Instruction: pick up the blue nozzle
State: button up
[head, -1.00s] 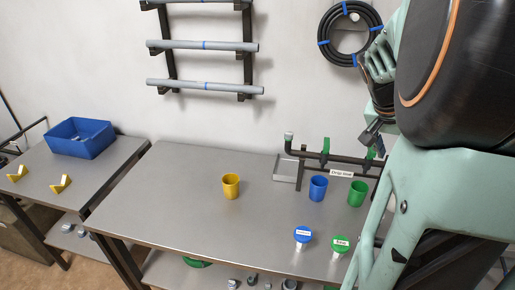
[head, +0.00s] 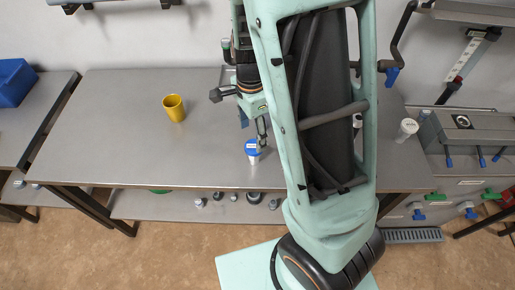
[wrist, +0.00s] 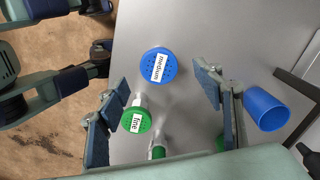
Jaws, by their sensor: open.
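The blue nozzle (wrist: 158,66) has a round perforated face with a white "medium" label. It stands on the grey metal table and also shows in the head view (head: 251,146), near the table's front edge. My gripper (wrist: 161,88) is open and empty, with its two dark blue pads spread apart. In the wrist view the blue nozzle appears just ahead of the gap between the fingertips, not held. In the head view my gripper (head: 255,125) is low over the table beside it; contact cannot be made out.
A green nozzle (wrist: 137,121) labelled "fine" stands close to the left finger in the wrist view. A blue cup (wrist: 267,109) is just beyond the right finger. A yellow cup (head: 174,108) stands farther left on the table, with bare surface around it.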

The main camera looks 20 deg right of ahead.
aim_at(254, 146)
notch_tip(254, 146, down, 3)
jog(key=shift+f, duration=0.1)
jog(key=shift+d+f+b, duration=0.2)
jog(key=shift+f+b, duration=0.25)
jog(key=shift+f, duration=2.15)
jog(key=shift+s, duration=0.1)
jog(key=shift+c, duration=0.7)
jog(key=c, duration=1.1)
jog(key=shift+r, duration=0.2)
